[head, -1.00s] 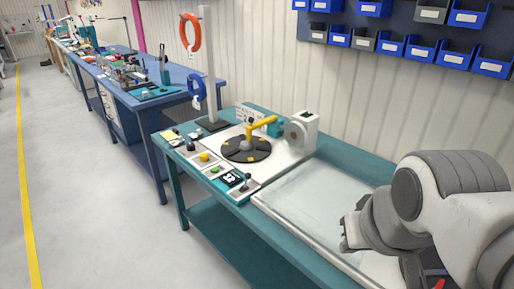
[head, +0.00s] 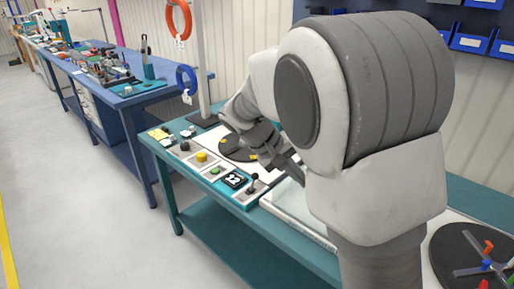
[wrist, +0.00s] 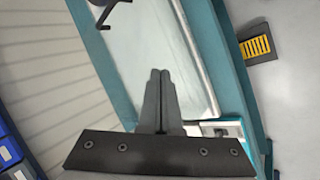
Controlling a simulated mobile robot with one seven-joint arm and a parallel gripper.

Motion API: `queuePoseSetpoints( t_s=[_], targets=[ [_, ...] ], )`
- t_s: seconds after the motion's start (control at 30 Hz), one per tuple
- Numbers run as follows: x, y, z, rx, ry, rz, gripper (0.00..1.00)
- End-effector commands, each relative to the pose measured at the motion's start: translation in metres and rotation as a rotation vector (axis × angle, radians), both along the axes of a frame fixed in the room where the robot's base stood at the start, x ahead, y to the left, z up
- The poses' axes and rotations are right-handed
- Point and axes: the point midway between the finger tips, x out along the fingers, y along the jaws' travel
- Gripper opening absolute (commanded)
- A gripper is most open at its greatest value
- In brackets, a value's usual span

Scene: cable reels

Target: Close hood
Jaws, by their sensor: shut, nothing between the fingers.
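A pale, glassy panel with a bright metal edge, apparently the hood, lies over the middle of the teal bench in the wrist view (wrist: 140,45). In the head view only a strip of it (head: 287,197) shows; my arm hides the rest, and I cannot tell how far it is open. My gripper (wrist: 161,73) is shut and empty, with its fingers together over the panel in the wrist view. I cannot tell whether the tips touch it. In the head view my gripper is near the dark round plate (head: 232,150), partly hidden by my arm.
A control strip with a yellow button (head: 202,156), a green button (head: 215,170), a display (head: 235,180) and a lever (head: 252,183) runs along the bench front. A dark reel disc (head: 447,258) with colour-tipped arms is at right. A post holds orange (head: 179,17) and blue cable coils.

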Motion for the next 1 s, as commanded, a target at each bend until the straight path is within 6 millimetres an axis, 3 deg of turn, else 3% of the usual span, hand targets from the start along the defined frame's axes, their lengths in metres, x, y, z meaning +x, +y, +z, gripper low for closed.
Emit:
queuePoseSetpoints(
  t_s=[0.03, 0.2, 0.5, 0.8, 1.0],
  targets=[
    [0.013, 0.009, -0.016, -0.059, 0.008, 0.017, 0.00],
    [0.050, 0.035, -0.051, -0.254, -0.011, 0.065, 0.00],
    [0.101, 0.103, -0.116, -0.598, -0.129, 0.205, 0.00],
    [0.118, 0.168, -0.164, -0.820, -0.283, 0.348, 0.00],
    [0.122, 0.178, -0.172, -0.860, -0.322, 0.377, 0.00]
  ],
)
